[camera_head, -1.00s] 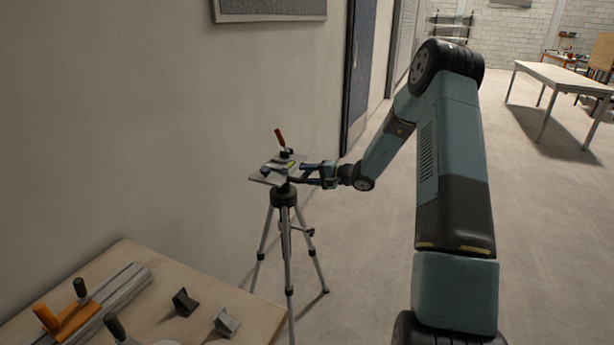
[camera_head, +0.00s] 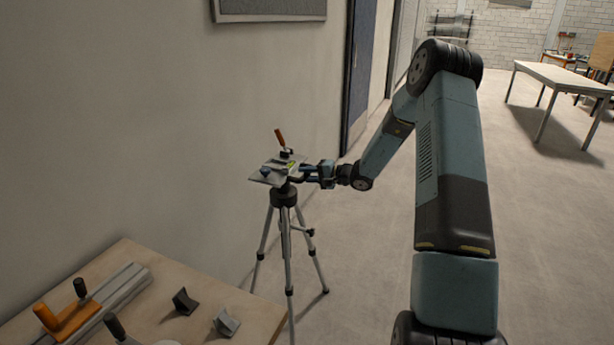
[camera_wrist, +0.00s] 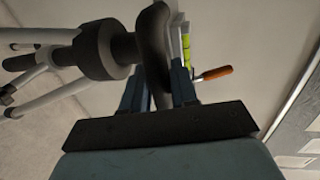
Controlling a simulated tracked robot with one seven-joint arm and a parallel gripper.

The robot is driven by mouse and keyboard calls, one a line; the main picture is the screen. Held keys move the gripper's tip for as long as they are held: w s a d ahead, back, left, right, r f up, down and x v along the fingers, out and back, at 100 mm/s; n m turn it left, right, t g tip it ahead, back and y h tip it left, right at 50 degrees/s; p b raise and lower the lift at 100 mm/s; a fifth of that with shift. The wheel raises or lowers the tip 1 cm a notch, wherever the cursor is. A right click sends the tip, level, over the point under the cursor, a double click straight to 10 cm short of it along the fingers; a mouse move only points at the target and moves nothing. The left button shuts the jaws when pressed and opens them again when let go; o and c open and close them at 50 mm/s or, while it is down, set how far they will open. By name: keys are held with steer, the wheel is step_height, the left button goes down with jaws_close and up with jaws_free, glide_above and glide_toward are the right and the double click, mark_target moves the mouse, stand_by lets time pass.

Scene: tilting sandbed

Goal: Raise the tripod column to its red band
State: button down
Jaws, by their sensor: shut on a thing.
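The tripod (camera_head: 284,230) stands upright on the floor by the wall, legs spread. A flat plate (camera_head: 262,178) with an orange-handled lever (camera_head: 280,137) sits on top. My gripper (camera_head: 302,172) reaches in from the right just below the plate. In the wrist view the tripod lies sideways, with its black collar (camera_wrist: 100,50) at left. There my gripper (camera_wrist: 158,75) is shut on the black tripod head (camera_wrist: 153,35), between the collar and the plate side. A green level (camera_wrist: 187,50) and the orange handle (camera_wrist: 215,73) show beyond. No red band is visible.
A workbench (camera_head: 235,300) with an orange-based jig (camera_head: 68,322) and small grey blocks stands in front at the lower left. The wall is close behind the tripod. Open floor lies to the right, with a white table (camera_head: 560,75) far back.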

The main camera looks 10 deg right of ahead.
steer(key=shift+f, duration=0.15)
step_height(320, 180, up, 8)
steer(key=shift+w+f, duration=0.1)
steer(key=shift+f, duration=0.15)
stand_by(0.3)
steer(key=c, duration=1.1)
jaws_free()
steer(key=shift+o, duration=0.4)
steer(key=shift+f, duration=0.1)
steer(key=shift+d, duration=0.1)
steer(key=v, duration=1.3)
steer(key=shift+s+d, duration=0.25)
